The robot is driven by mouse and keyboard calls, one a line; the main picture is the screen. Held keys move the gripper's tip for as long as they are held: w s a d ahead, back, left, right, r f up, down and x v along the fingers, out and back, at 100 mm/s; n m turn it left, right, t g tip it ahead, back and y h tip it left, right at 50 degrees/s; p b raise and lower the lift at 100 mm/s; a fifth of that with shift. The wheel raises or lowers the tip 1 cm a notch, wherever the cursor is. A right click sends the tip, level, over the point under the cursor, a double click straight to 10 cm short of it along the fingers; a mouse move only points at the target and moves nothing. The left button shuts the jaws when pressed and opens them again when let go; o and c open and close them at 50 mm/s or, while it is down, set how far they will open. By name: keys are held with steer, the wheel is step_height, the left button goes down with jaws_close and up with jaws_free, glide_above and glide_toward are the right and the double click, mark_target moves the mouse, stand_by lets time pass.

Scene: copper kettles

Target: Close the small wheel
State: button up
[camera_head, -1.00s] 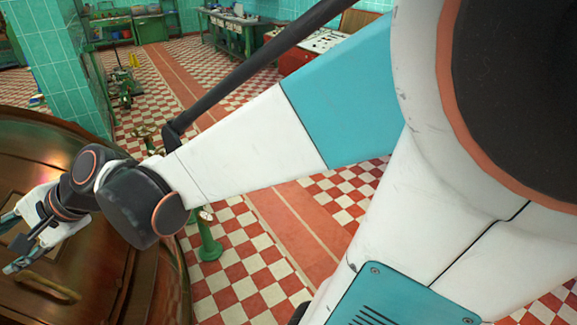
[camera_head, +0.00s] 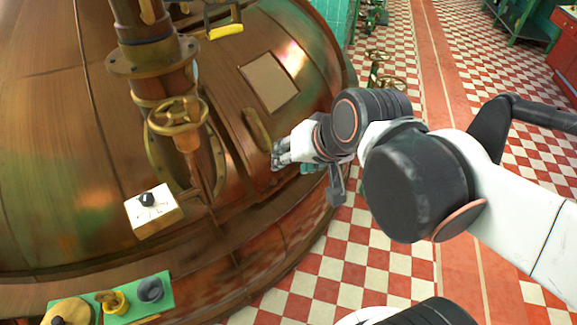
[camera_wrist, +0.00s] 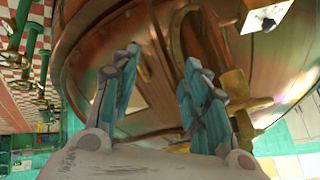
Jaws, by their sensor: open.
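A small brass wheel (camera_head: 178,115) sits on a stem at the front of the copper kettle (camera_head: 60,170), below a thick flanged pipe. A brass piece that looks like this wheel (camera_wrist: 238,95) shows in the wrist view, right of my fingers and partly hidden by them. My gripper (camera_head: 281,154) is to the right of the wheel, beside the kettle wall and apart from the wheel. Its two teal fingers are spread with nothing held between them, as the wrist view shows (camera_wrist: 158,85).
A white box with a black knob (camera_head: 152,211) stands left of and below the wheel. A yellow-handled bracket (camera_head: 225,30) is above. Checkered floor (camera_head: 345,262) lies open to the right.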

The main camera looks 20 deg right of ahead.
steer(key=shift+s+d+f+n+h+b, duration=0.3)
steer(key=shift+s+f+n, duration=0.25)
steer(key=shift+s+n, duration=0.2)
steer(key=shift+s+d+f+n+h+b, duration=0.2)
steer(key=shift+s+f+n+h, duration=0.1)
steer(key=shift+s+f+n, duration=0.3)
steer(key=shift+s+a+r, duration=0.1)
